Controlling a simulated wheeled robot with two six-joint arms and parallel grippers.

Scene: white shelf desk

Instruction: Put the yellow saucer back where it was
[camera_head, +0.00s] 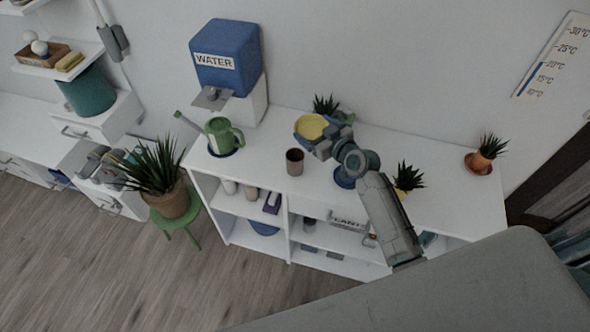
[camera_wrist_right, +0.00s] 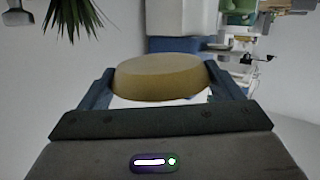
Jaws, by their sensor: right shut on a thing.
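The yellow saucer (camera_head: 312,126) is held above the white shelf desk's top, toward the back wall. My right gripper (camera_head: 323,132) is shut on it. In the right wrist view the yellow saucer (camera_wrist_right: 160,76) sits between the two fingers (camera_wrist_right: 158,85), with its side facing the camera. A small spiky plant (camera_head: 407,177) in a yellow pot stands on the desk to the right of my forearm; whether anything lies under its pot is hard to tell. My left gripper is not in view.
On the white desk top (camera_head: 445,182) stand a green watering can (camera_head: 222,136), a brown cup (camera_head: 294,161), a blue saucer (camera_head: 344,180) partly behind my arm, and a terracotta-potted plant (camera_head: 482,156). Another plant (camera_head: 326,104) is behind the gripper. A blue water dispenser (camera_head: 228,62) stands at the back left.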

